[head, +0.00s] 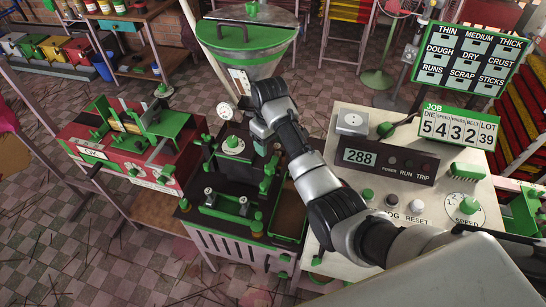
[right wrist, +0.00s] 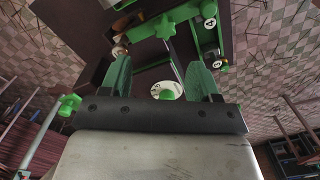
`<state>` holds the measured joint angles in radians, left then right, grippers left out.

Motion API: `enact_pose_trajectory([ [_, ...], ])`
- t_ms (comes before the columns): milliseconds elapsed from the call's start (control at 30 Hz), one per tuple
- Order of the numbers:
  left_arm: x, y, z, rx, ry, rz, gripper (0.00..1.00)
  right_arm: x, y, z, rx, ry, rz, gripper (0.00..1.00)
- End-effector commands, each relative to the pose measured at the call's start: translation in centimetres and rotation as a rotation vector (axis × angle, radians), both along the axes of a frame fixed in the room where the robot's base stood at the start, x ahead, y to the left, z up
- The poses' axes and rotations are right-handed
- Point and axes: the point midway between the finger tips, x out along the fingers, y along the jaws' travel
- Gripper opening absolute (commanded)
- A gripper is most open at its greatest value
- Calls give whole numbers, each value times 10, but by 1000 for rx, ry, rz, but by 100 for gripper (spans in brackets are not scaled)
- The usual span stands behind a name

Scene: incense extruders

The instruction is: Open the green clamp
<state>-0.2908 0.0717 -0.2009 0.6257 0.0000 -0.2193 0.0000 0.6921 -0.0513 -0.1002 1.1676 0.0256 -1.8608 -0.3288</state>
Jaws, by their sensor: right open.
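My right arm reaches over the dark extruder (head: 205,165) in the middle. In the head view my right gripper (head: 259,142) points down beyond the wrist, partly hidden by it. In the right wrist view its green fingers (right wrist: 160,72) are apart with nothing held between them. Beyond the fingertips is a green star knob (right wrist: 165,27) on a rod, beside a green frame (right wrist: 205,35). A white dial with a green knob (right wrist: 167,93) shows between the finger bases. I cannot tell for certain which green part is the clamp. My left gripper is not in view.
A red machine (head: 110,160) stands at left. A large lidded tub (head: 250,65) is behind. Sign boards (head: 470,57) rise at right. Tiled floor shows at lower left.

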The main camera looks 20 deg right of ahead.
Motion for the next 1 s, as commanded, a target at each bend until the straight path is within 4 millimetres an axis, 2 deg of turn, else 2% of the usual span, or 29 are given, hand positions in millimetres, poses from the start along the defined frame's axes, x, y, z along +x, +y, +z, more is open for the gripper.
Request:
enact_pose_trajectory([
  [333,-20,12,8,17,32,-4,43,-2,0,-61,1,6,0,62],
  [500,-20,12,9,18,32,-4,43,-1,0,-87,-1,4,0,62],
  [700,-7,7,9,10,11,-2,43,-1,0,-101,0,1,0,62],
  [1000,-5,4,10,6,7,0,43,-1,0,-103,0,0,0,60],
])
